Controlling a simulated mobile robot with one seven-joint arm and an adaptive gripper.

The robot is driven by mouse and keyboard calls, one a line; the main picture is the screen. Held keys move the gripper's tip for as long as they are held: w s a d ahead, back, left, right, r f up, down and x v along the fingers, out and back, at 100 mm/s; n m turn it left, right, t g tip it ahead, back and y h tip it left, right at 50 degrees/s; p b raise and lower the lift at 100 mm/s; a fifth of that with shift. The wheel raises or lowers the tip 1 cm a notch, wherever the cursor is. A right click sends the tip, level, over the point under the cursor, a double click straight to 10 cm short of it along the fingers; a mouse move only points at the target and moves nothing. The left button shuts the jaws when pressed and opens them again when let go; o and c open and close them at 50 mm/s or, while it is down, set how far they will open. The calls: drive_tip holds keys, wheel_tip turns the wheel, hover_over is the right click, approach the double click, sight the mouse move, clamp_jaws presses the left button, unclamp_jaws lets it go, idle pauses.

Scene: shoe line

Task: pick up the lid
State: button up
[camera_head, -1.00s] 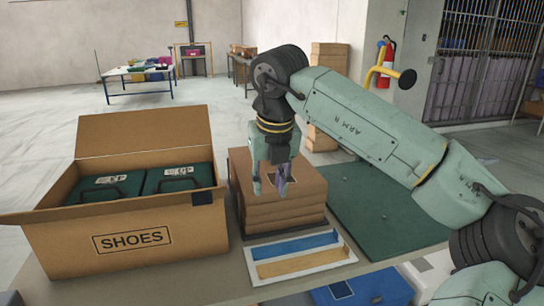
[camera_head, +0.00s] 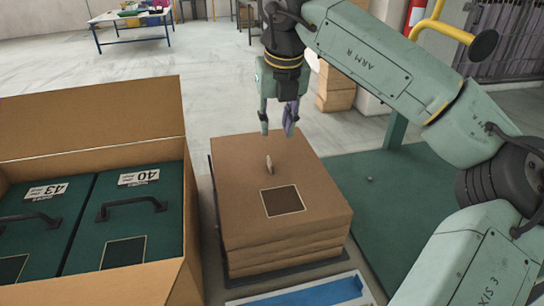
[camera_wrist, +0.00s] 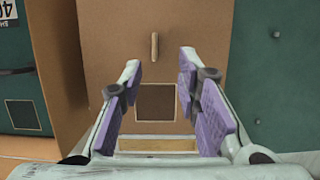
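A brown cardboard lid (camera_head: 245,208) lies on top of a stack of similar flat brown pieces. It has a small upright tan tab (camera_head: 269,165) and a dark square with a pale outline. My gripper (camera_head: 277,132) is above the stack, pointing down, empty, with its two fingers apart. In the wrist view the gripper (camera_wrist: 161,66) is open with purple pads, and the lid (camera_wrist: 115,35) is below it. The tab (camera_wrist: 154,46) shows beyond the fingertips, between their lines, not touched.
Left of the stack stands an open cardboard box (camera_head: 95,122) holding green boxes (camera_head: 140,200) with black handles. A green mat (camera_head: 385,195) lies to the right, mostly bare. A tray with a blue strip (camera_head: 325,295) is at the front.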

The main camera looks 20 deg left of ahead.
hover_over(270, 160)
drive_tip(key=d, duration=0.1)
drive_tip(key=f, duration=0.3)
drive_tip(key=f+p, duration=0.1)
drive_tip(key=f, duration=0.1)
drive_tip(key=shift+s+d, duration=0.15)
drive_tip(key=shift+s, duration=0.25)
drive_tip(key=shift+s+p+x, duration=0.2)
drive_tip(key=shift+p+x, duration=0.3)
drive_tip(key=shift+x, duration=0.85)
drive_tip(key=shift+s+p+x, duration=0.15)
drive_tip(key=shift+p+x, duration=0.35)
drive_tip(key=shift+x, duration=0.9)
drive_tip(key=shift+c, duration=0.4)
clamp_jaws()
